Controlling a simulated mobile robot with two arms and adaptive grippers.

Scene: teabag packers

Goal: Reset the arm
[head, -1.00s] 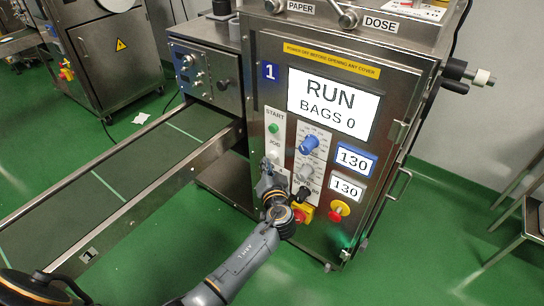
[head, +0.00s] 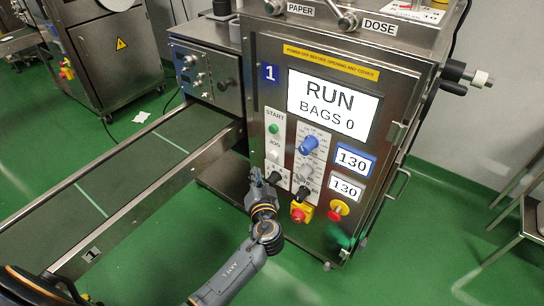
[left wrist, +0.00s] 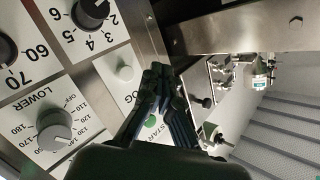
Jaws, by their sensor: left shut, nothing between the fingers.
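My left gripper (head: 256,180) is shut and empty in front of the lower left part of the control panel, beside the button strip. In the left wrist view its dark fingers (left wrist: 160,78) are closed together, partly covering the strip with the green START button (left wrist: 151,121) and the white JOG button (left wrist: 125,73). I cannot tell from the pictures how large the gap to the panel is. The machine's screen (head: 331,104) reads RUN and BAGS 0. My right gripper is not in view.
Dials, including a blue knob (head: 308,145), and a red stop button (head: 336,212) sit on the panel. A conveyor (head: 135,165) runs to the lower left. Green floor (head: 400,265) is open at the lower right, before a metal table (head: 533,222).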

